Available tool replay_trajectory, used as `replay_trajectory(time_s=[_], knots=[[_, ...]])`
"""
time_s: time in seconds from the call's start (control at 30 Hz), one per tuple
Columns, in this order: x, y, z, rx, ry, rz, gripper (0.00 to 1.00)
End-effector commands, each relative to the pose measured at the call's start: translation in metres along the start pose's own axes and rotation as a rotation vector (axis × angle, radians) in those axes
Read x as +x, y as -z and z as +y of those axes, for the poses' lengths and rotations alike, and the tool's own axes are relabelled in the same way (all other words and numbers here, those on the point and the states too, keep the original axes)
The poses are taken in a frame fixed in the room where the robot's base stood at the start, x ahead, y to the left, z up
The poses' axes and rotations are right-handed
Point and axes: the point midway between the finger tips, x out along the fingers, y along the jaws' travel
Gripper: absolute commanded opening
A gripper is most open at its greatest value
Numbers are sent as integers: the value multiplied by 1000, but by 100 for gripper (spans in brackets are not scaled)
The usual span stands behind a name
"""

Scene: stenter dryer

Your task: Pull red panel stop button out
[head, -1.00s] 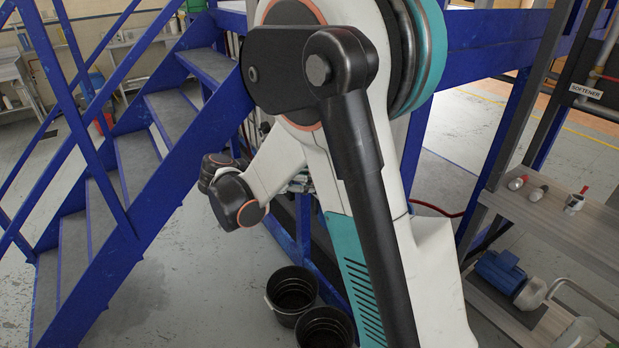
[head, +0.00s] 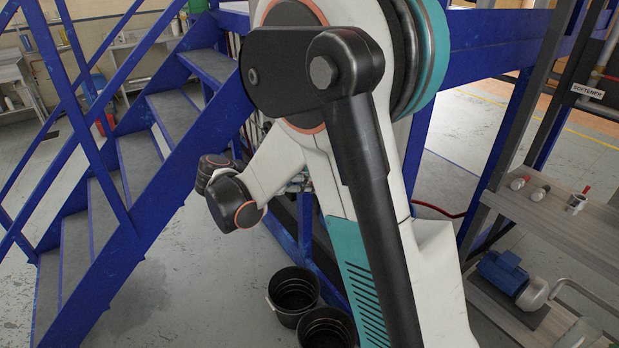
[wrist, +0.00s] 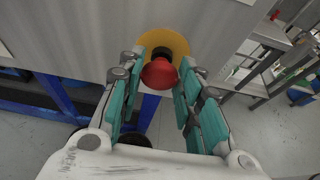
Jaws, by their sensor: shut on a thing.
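The red panel stop button (wrist: 159,73) shows in the wrist view, with a black neck and a round yellow plate (wrist: 176,40) behind it on a grey panel (wrist: 95,35). My gripper (wrist: 158,78) has its teal-padded fingers on the left and right sides of the red head, shut on it at the fingertips. The exact contact on each side is hard to make out. In the head view my arm hides the button, the panel and the gripper.
Blue stairs (head: 150,165) with railings stand on the left in the head view. Black buckets (head: 293,290) stand on the floor below my arm. A shelf (head: 540,215) with small valves and a blue motor (head: 503,270) is on the right.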

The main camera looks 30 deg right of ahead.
Motion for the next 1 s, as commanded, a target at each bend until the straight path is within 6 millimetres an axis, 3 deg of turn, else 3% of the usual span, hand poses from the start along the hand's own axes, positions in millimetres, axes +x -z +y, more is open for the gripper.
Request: replay_trajectory(time_s=[0.03, 0.07, 0.13, 0.57, 1.0], knots=[[0, 0, 0, -1, -1, 1, 0], [0, 0, 0, -1, 0, 1, 37], [0, 0, 0, -1, 0, 1, 52], [-5, 0, 0, -1, -2, 0, 52], [-85, 0, 1, -3, -3, 0, 52]])
